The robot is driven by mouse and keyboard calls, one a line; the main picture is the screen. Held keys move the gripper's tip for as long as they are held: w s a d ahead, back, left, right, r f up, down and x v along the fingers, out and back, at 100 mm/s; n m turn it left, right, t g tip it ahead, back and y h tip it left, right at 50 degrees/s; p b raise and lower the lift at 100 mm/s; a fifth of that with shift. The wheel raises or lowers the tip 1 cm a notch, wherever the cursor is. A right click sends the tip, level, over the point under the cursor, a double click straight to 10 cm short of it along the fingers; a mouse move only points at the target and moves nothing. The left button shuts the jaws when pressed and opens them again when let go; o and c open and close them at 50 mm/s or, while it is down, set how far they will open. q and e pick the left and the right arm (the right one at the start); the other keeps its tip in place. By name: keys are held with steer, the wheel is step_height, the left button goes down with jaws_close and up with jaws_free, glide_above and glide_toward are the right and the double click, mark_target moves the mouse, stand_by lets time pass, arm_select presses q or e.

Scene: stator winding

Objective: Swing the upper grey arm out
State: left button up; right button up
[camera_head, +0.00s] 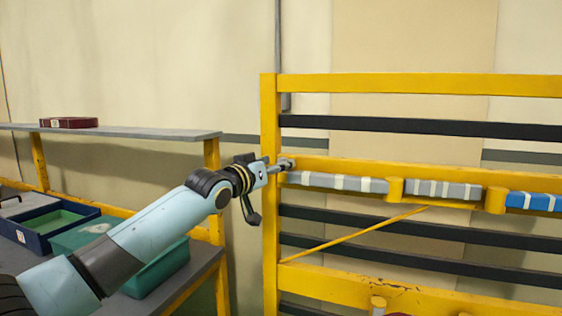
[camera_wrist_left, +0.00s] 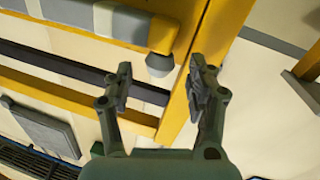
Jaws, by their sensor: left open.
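The upper grey arm (camera_head: 335,182) is a grey bar with white bands. It lies along the yellow frame (camera_head: 270,215) in the head view. Its left end is by the frame's upright post. In the left wrist view the grey arm (camera_wrist_left: 75,12) runs in from the upper left and ends near a round grey knob (camera_wrist_left: 160,65). My left gripper (camera_head: 284,164) is at that left end. In the wrist view the gripper's (camera_wrist_left: 155,85) fingers are apart, with the knob seen between and beyond them. I cannot tell whether they touch it. My right gripper is not in view.
Another grey banded bar (camera_head: 440,190) and a blue one (camera_head: 533,201) continue to the right, past yellow blocks. A thin yellow rod (camera_head: 355,235) slants below. At left are a shelf with a dark red box (camera_head: 68,122), and a green bin (camera_head: 160,268) on a bench.

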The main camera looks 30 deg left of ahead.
arm_select(q)
steer(key=shift+w, duration=1.3)
jaws_close()
